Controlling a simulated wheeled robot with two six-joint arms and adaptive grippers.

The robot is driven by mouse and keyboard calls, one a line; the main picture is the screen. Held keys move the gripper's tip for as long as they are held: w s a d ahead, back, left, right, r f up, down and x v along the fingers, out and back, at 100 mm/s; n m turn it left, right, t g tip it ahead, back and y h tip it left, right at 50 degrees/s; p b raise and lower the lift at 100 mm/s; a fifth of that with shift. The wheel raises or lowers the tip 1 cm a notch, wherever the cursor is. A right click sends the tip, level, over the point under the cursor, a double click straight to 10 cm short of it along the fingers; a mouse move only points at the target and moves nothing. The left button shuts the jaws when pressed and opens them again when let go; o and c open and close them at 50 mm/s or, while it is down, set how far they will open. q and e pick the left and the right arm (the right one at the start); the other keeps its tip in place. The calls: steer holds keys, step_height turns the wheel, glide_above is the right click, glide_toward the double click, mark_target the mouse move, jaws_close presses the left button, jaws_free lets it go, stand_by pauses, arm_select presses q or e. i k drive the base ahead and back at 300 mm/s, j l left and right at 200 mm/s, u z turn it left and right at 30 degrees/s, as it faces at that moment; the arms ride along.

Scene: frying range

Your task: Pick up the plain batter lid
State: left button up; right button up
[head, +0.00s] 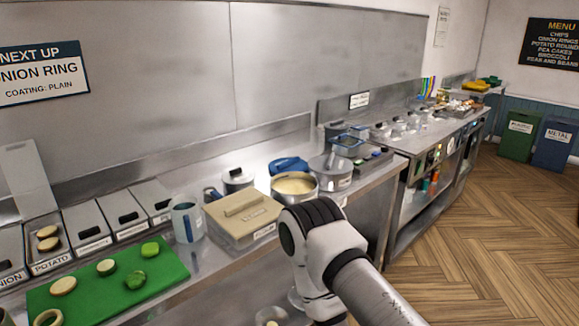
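A steel pot of cream batter (293,184) stands open on the counter. Beside it on the right is a similar pot covered by a grey lid with a dark knob (330,163). Its label is too small to read, so I cannot tell whether this is the plain batter lid. A beige box with a handled lid (243,208) stands to the left of the open pot. My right arm comes in from the bottom right, its wrist in front of the pots and hiding part of the counter edge. Neither gripper's fingers show.
A green board (108,286) with several vegetable pieces lies at the left, in front of lidded bins. A blue-grey jug (187,220) stands beside the beige box. A blue item (288,165) lies behind the open pot. Open floor (480,250) is at the right.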

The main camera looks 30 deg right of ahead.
mark_target(289, 165)
steer(key=i+l+u, duration=0.1)
steer(key=l, duration=0.4)
steer(key=i+l+u, duration=0.1)
steer(key=l, duration=0.45)
steer(key=i+l+u, duration=0.1)
steer(key=l, duration=0.4)
